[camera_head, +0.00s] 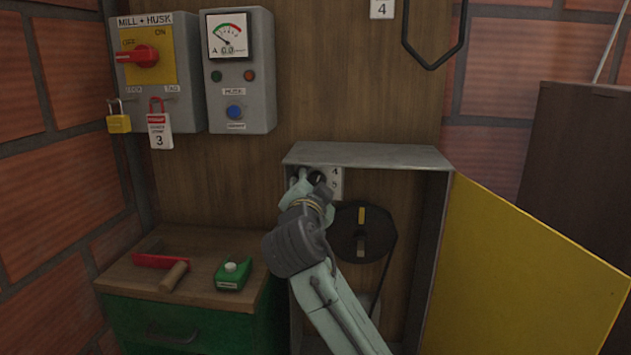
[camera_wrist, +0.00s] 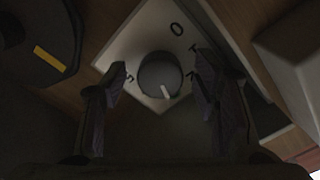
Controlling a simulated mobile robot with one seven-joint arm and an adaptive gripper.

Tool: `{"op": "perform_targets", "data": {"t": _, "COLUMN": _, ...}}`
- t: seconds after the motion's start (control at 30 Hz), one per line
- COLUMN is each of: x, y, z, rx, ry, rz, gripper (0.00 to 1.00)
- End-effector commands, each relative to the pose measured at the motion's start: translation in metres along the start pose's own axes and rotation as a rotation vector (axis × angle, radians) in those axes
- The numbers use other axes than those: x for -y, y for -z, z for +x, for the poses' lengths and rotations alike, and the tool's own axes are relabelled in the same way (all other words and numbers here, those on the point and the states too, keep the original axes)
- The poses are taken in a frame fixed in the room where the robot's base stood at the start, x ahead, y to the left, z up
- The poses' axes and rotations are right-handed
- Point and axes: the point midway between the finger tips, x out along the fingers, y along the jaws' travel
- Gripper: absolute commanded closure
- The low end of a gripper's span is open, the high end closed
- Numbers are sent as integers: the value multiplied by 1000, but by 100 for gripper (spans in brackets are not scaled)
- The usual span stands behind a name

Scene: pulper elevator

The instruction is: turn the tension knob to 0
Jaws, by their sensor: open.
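The tension knob (camera_wrist: 158,72) is a round dark knob on a white dial plate (camera_wrist: 150,32) in the wrist view. Its white pointer mark is at the lower edge, on the side away from the 0 at the plate's upper corner. Other digits are small and partly hidden. My gripper (camera_wrist: 159,88) is open, with one finger left and one right of the knob; contact cannot be told. In the head view my gripper (camera_head: 312,181) reaches into the open box and covers much of the knob; part of the dial plate (camera_head: 336,182) shows beside it.
A dark pulley (camera_head: 350,240) with a belt sits below right of the dial. The box's top edge (camera_head: 370,155) is just above my gripper, and its yellow door (camera_head: 530,275) stands open at right.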

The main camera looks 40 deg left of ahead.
Motion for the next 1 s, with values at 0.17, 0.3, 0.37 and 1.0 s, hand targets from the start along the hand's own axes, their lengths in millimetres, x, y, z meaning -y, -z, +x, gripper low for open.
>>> {"op": "perform_targets", "data": {"t": 0.17, "x": 0, "y": 0, "z": 2, "rx": 0, "ry": 1, "rz": 0, "gripper": 45}}
{"op": "perform_targets", "data": {"t": 0.3, "x": 0, "y": 0, "z": 2, "rx": 0, "ry": 1, "rz": 0, "gripper": 47}}
{"op": "perform_targets", "data": {"t": 0.37, "x": 0, "y": 0, "z": 2, "rx": 0, "ry": 1, "rz": 0, "gripper": 51}}
{"op": "perform_targets", "data": {"t": 1.0, "x": 0, "y": 0, "z": 1, "rx": 0, "ry": 1, "rz": 0, "gripper": 94}}
